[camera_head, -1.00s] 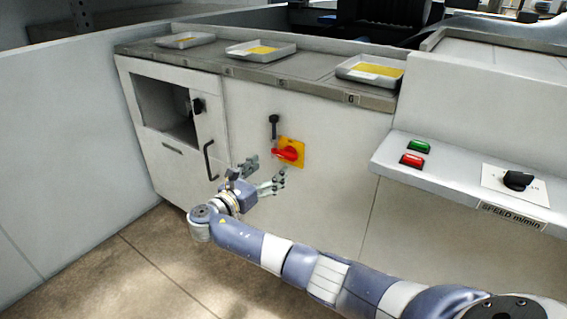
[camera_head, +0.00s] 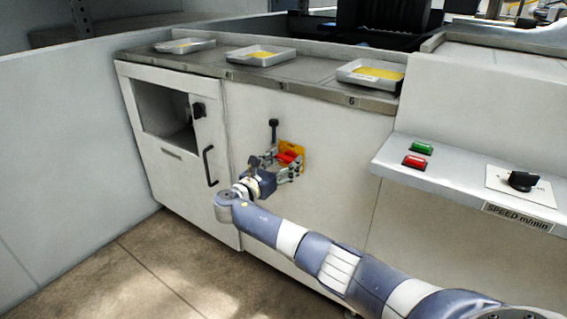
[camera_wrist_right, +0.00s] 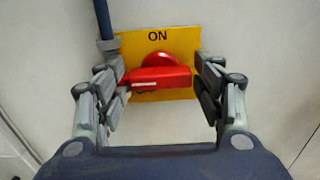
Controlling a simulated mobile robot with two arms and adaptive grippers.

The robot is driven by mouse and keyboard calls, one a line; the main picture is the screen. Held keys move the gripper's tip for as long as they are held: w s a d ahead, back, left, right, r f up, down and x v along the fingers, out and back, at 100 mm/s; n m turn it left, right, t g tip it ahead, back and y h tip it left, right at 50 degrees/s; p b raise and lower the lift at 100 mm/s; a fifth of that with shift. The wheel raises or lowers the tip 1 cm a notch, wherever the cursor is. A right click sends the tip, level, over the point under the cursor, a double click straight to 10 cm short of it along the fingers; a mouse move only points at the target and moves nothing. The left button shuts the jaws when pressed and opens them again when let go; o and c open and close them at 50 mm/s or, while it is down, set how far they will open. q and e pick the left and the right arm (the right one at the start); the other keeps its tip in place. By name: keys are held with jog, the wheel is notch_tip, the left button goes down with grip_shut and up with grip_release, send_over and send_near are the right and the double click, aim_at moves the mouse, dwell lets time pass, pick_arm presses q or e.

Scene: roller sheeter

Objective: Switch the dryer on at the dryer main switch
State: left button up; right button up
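The dryer main switch is a red rotary handle (camera_wrist_right: 158,76) on a yellow plate (camera_wrist_right: 182,42) marked ON, on the machine's white front panel. In the right wrist view the handle's grip bar lies roughly level, between my fingers. In the head view the red handle (camera_head: 288,157) and yellow plate (camera_head: 299,148) are partly hidden by my right gripper (camera_head: 280,163). My right gripper (camera_wrist_right: 165,82) is open around the handle, its left finger close to the bar's end and a gap on the right. My left gripper is not in view.
A black-knobbed lever (camera_head: 273,124) stands just above and left of the switch. A cabinet door with a black handle (camera_head: 209,165) is further left. A shelf (camera_head: 440,177) with green and red buttons and a speed knob (camera_head: 522,181) juts out at right.

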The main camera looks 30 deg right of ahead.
jog(key=c, duration=0.5)
jog(key=shift+o, duration=0.2)
